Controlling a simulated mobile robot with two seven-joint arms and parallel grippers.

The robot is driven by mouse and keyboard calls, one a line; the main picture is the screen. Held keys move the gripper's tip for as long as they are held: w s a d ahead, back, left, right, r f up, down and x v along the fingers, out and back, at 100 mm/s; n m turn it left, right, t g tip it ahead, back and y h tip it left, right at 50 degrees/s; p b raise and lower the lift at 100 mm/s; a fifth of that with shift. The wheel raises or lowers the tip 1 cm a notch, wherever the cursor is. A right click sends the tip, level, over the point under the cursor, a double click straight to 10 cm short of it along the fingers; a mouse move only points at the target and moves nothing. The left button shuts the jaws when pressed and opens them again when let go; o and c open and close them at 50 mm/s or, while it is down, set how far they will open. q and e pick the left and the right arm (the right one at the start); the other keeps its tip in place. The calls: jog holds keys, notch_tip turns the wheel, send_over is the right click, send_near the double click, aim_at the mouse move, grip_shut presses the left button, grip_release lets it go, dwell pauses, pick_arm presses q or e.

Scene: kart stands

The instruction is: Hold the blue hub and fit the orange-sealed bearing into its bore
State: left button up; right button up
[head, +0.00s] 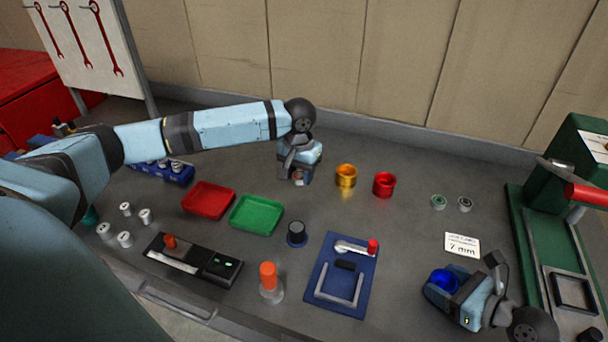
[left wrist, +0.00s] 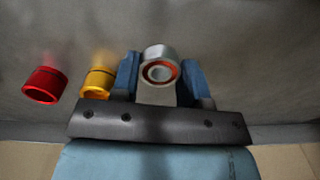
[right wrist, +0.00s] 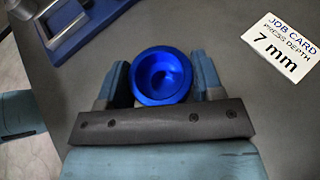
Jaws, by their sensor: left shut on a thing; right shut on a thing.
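The blue hub (head: 444,281) is in my right gripper (head: 452,287) at the front right of the bench. In the right wrist view the blue hub (right wrist: 161,76) sits between both fingers, its round bore facing the camera and empty. The orange-sealed bearing (left wrist: 160,71) is a grey ring with an orange inner seal, held between the fingers of my left gripper (left wrist: 160,78). In the head view my left gripper (head: 299,172) is at the back middle, left of the gold hub (head: 346,176), far from the blue hub. The bearing is small there.
A red hub (head: 383,184) stands beside the gold one. Two small bearings (head: 439,202) lie to the right. A job card (head: 462,245) reads 7 mm. A green press (head: 550,240) stands at right. Red (head: 209,200) and green trays (head: 257,214) and a blue fixture (head: 341,277) lie in the middle.

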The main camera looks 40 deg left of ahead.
aim_at(300, 196)
pick_arm(q)
jog(key=shift+f, duration=2.9)
jog(key=shift+f, duration=0.1)
jog(key=o, duration=1)
jog(key=shift+o, duration=0.2)
